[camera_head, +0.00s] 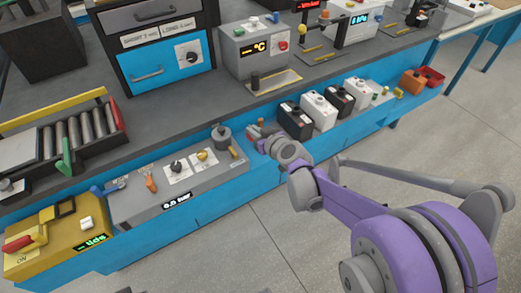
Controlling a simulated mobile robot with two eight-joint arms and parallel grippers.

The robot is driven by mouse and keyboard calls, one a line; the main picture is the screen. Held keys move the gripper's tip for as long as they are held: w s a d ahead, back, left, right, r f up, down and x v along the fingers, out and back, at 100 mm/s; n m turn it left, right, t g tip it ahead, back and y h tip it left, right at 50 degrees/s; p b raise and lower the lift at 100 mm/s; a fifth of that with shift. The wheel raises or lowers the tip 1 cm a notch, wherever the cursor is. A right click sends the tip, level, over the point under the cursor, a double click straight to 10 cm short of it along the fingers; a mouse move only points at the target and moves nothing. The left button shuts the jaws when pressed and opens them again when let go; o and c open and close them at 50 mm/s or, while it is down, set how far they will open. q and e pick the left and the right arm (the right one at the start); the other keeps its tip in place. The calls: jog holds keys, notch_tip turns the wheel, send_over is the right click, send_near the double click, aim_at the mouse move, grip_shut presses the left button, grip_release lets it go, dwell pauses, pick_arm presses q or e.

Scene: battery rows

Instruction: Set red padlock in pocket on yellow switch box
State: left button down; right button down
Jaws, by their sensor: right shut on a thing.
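The yellow switch box (62,252) sits at the lower left front edge of the bench. It has a red lever (18,243) by the word ON, a black-framed pocket (65,208), a white block and a green display. My right gripper (256,134) is at the bench's front edge, left of the batteries and well to the right of the box. It is shut on a small reddish thing, which I take for the red padlock (253,132); the fingers and distance hide most of it. My left gripper is not in view.
A grey panel (140,207) with knobs and an orange-handled tool lies between the box and my right gripper. Black and white batteries (318,111) stand right of the gripper. A roller conveyor (85,130) is at left. A red tray (433,77) is at far right.

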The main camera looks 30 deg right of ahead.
notch_tip(320, 180, down, 9)
jog(key=shift+f+b, duration=0.1)
jog(key=shift+b, duration=1.15)
jog(key=shift+f, duration=0.1)
jog(key=c, duration=1)
grip_release()
